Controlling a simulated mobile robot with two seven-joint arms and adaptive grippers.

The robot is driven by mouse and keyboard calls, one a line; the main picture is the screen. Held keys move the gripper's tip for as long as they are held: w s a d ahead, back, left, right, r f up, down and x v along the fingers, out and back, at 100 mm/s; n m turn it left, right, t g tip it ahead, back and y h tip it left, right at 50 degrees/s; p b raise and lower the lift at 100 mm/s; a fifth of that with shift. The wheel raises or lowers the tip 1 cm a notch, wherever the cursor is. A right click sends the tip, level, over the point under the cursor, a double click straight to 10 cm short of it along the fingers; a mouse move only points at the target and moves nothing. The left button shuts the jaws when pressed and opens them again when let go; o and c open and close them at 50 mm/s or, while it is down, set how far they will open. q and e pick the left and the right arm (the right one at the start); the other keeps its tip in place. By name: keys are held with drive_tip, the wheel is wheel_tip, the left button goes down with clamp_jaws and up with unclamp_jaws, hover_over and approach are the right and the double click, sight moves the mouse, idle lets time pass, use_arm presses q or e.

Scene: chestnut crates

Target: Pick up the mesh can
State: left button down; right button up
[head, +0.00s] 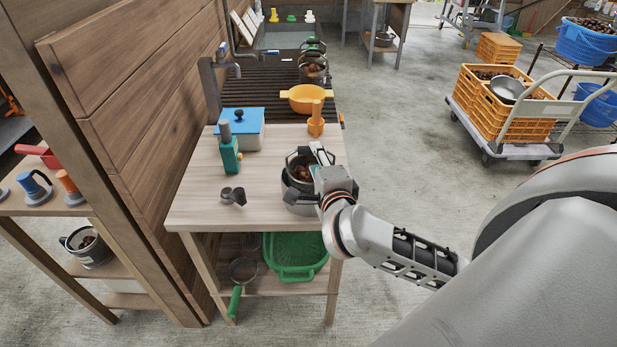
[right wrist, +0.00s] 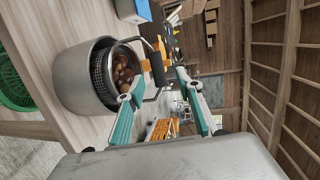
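The mesh can (right wrist: 105,77) is a dark perforated basket holding brown chestnuts, set inside a steel pot (right wrist: 75,80). Its wire handle stands up, with a black grip (right wrist: 157,68). In the head view the mesh can (head: 302,168) is at the right front of the wooden table, partly hidden by my right gripper (head: 317,158). In the right wrist view my right gripper (right wrist: 163,88) has its two teal fingers spread apart, with the handle in front of and between the fingertips. Whether a finger touches the handle is unclear. My left gripper is not in view.
On the table (head: 200,185) stand a blue-lidded box (head: 240,130), a green bottle-like tool (head: 229,155), an orange tool (head: 316,122) and a small dark object (head: 232,196). A yellow pot (head: 308,97) is behind. A wooden wall (head: 130,110) bounds the left.

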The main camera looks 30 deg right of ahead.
sight(311, 152)
drive_tip(key=x, duration=0.6)
drive_tip(key=shift+w+f, duration=0.25)
drive_tip(key=shift+f, duration=0.05)
clamp_jaws()
drive_tip(key=shift+r, duration=0.1)
